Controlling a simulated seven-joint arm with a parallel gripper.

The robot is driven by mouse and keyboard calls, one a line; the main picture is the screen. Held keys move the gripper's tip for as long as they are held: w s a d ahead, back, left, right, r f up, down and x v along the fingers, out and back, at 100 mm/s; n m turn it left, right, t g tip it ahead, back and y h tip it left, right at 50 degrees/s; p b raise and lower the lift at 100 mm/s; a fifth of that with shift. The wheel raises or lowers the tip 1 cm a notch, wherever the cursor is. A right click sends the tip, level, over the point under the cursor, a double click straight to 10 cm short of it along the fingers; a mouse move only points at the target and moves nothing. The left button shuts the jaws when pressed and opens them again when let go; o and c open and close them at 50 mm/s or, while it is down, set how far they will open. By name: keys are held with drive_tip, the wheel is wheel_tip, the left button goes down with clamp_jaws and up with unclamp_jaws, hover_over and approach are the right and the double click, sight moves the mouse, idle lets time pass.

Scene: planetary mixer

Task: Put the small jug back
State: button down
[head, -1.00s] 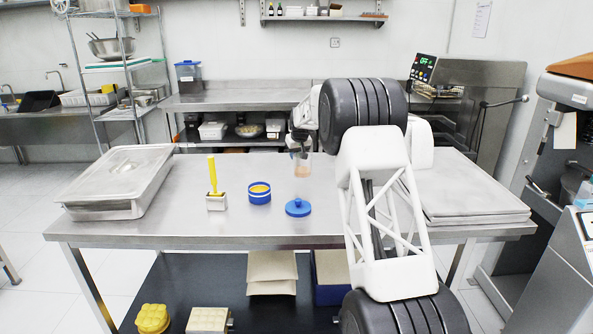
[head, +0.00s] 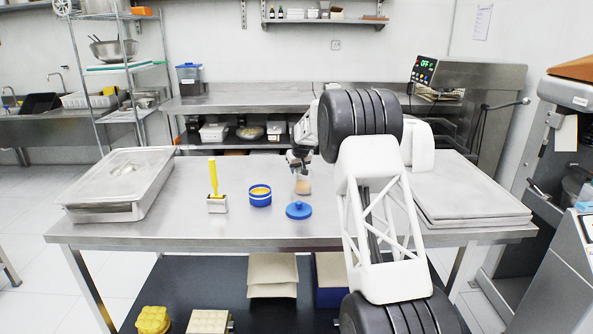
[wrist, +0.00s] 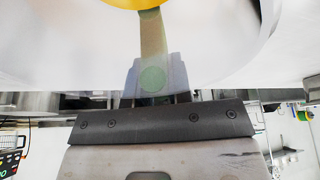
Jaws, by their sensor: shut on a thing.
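The small jug (head: 303,186) is clear, with an orange-brown tint low inside. It is upright over the middle of the steel table (head: 340,215), behind the blue lid; I cannot tell whether its base touches the top. My gripper (head: 299,164) is shut on the jug's upper left side, partly hiding it. In the wrist view the pale, see-through jug wall (wrist: 60,55) fills the top, with my gripper (wrist: 153,75) seen against it and a yellow area at the upper edge.
A lidded steel pan (head: 105,208) is at far left, flat trays (head: 478,205) at right.

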drive_tip(key=shift+f, duration=0.2)
drive_tip(key=c, duration=1)
unclamp_jaws()
drive_tip(key=shift+c, duration=0.2)
drive_tip(key=shift+r, duration=0.15)
drive_tip(key=v, duration=1.1)
drive_tip(key=shift+s+r, duration=0.25)
drive_tip(key=shift+r, duration=0.1)
